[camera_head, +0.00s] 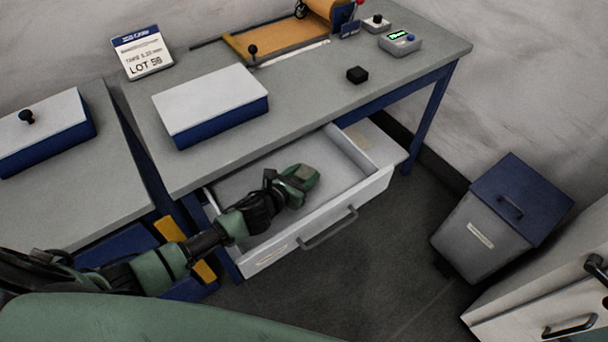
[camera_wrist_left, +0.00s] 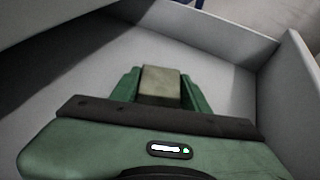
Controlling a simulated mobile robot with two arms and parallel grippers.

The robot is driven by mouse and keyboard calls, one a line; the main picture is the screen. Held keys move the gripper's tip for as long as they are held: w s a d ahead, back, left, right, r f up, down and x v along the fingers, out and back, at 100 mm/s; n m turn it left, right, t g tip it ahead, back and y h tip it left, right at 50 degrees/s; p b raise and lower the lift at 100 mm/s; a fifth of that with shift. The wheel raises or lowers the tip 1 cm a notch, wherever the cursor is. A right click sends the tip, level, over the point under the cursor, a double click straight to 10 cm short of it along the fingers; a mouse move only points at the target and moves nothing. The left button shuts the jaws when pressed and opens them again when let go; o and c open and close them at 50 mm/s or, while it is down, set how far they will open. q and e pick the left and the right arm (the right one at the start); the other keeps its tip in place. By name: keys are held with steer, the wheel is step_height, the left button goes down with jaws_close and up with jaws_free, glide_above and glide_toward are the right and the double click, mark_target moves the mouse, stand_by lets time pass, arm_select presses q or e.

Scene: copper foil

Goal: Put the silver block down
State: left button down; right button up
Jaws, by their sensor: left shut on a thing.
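My left gripper (camera_head: 300,178) reaches from the left into the open drawer (camera_head: 238,188) under the table. In the left wrist view, the gripper (camera_wrist_left: 160,88) is shut on the silver block (camera_wrist_left: 161,82), which looks dull grey-beige and sits between the two green fingers. The drawer floor (camera_wrist_left: 85,75) lies beyond and around the block. I cannot tell whether the block touches the floor. In the head view the block is mostly hidden by the gripper. My right gripper is not in view.
The drawer's front wall with its handle (camera_head: 328,228) and its side walls surround the gripper. The grey tabletop (camera_head: 300,100) overhangs the drawer's back. On it are a white-topped blue box (camera_head: 210,100), a small black block (camera_head: 357,75) and a sign (camera_head: 142,53). A lidded bin (camera_head: 480,235) stands right.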

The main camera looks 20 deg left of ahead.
arm_select(q)
steer(key=shift+r, duration=0.1)
steer(key=c, duration=1.1)
jaws_free()
steer(key=shift+f, duration=0.2)
steer(key=shift+c, duration=0.2)
steer(key=o, duration=0.4)
steer(key=shift+r, duration=0.2)
steer(key=v, duration=1.2)
steer(key=shift+a, duration=0.1)
